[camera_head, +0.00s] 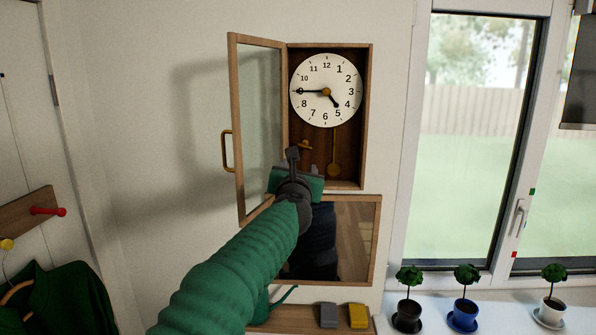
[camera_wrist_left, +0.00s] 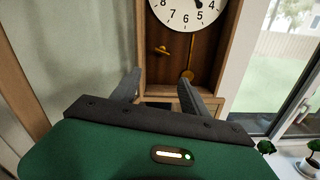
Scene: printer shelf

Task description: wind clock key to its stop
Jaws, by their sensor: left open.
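The wall clock (camera_head: 365,115) hangs with its glass door (camera_head: 257,120) swung open to the left. Its white dial (camera_head: 326,90) and a brass pendulum (camera_head: 334,168) show inside the wooden case. The small brass key (camera_head: 305,145) sits at the lower left of the case, partly close behind my gripper in the head view. In the left wrist view the key (camera_wrist_left: 162,49) shows whole, beyond and above the fingertips. My left gripper (camera_head: 293,155) is open and empty in front of the lower case. Its two fingers also show apart in the left wrist view (camera_wrist_left: 160,82). My right gripper is not in view.
A mirror (camera_head: 355,240) in a wooden frame hangs below the clock, above a shelf with a grey and a yellow block (camera_head: 358,316). The open door's handle (camera_head: 226,151) juts out left. Potted plants (camera_head: 465,305) line the windowsill at right.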

